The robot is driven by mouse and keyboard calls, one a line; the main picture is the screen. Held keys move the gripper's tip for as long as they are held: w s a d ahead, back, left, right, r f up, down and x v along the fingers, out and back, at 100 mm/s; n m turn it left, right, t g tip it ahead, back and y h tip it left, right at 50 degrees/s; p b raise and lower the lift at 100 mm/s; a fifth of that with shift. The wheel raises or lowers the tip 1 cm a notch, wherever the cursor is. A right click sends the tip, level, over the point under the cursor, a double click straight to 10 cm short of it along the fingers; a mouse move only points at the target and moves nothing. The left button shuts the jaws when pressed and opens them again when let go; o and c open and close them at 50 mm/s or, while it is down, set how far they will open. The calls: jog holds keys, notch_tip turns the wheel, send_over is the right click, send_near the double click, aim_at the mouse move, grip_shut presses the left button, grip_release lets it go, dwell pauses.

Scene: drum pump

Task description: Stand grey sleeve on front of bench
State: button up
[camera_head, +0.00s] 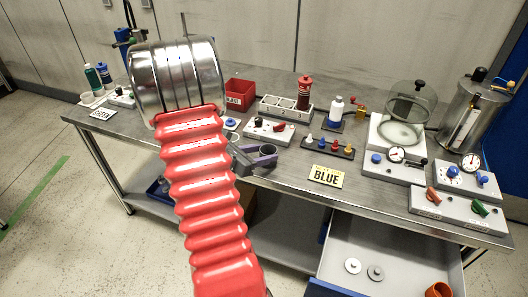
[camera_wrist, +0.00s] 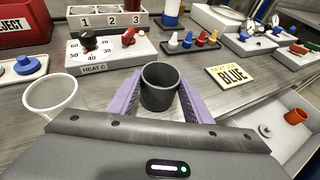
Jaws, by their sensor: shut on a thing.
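The grey sleeve (camera_wrist: 160,92), a dark hollow cylinder, is upright between the two purple fingers of my gripper (camera_wrist: 160,100) in the wrist view. The fingers are shut on its sides and its open top faces up. In the head view the sleeve (camera_head: 268,150) and my gripper (camera_head: 262,160) are at the front edge of the steel bench (camera_head: 285,183), left of the yellow BLUE sign (camera_head: 326,176). My red arm hides part of the bench there. I cannot tell whether the sleeve's base touches the bench top.
The heater panel (camera_wrist: 110,50) and a peg rack (camera_head: 328,148) stand behind the sleeve. A white cup (camera_wrist: 52,97) is left of my gripper. An open drawer (camera_head: 400,245) with an orange sleeve (camera_head: 438,290) juts out at the front right. Bare bench lies around the BLUE sign.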

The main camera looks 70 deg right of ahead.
jog(key=o, duration=1)
jog(key=shift+w+a+r, duration=0.25)
jog(key=shift+w+a, duration=0.05)
jog(key=shift+a, duration=0.05)
jog(key=v, duration=1.1)
